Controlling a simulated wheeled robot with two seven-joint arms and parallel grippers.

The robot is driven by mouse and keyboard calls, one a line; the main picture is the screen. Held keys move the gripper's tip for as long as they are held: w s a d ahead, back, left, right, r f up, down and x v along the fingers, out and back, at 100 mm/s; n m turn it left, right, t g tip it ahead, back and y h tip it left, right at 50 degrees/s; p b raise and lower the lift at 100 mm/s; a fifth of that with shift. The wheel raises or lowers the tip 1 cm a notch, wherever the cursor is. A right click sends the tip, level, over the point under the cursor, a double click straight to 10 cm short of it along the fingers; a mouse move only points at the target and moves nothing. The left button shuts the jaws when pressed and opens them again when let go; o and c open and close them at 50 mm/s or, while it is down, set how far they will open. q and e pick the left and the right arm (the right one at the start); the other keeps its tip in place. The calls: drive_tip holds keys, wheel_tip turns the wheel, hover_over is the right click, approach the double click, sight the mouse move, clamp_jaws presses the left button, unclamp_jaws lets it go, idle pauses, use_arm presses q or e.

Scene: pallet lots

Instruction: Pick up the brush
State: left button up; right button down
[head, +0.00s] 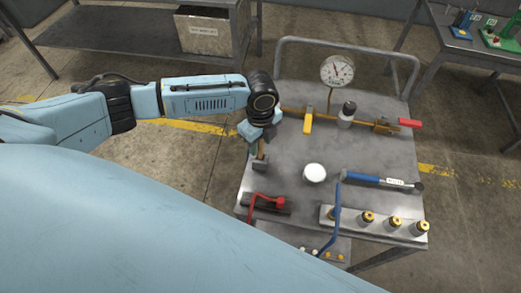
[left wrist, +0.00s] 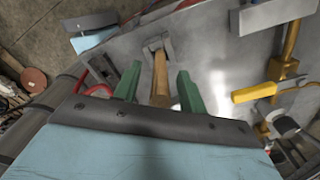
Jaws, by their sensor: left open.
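The brush (head: 261,149) has a wooden handle and a grey end. It is on the grey cart top (head: 290,185), near the left edge. My left gripper (head: 257,138) is over its handle, pointing down. In the left wrist view, the open green fingers of the left gripper (left wrist: 157,84) stand on either side of the brush handle (left wrist: 160,72), with a gap at each side. The brush's grey end (left wrist: 156,45) lies beyond the fingertips. The arm hides part of the handle in the head view. My right gripper is not in view.
A pipe with a gauge (head: 337,70) and a yellow lever (head: 308,120) is behind. A red-handled clamp (head: 270,202) is in front. A white round piece (head: 315,173), a blue-handled tool (head: 363,178) and a block with several brass fittings (head: 350,217) lie right.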

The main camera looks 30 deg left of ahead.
use_arm(q)
drive_tip(key=shift+f, duration=0.35)
drive_tip(key=shift+c, duration=0.3)
clamp_jaws()
drive_tip(key=shift+r, duration=0.15)
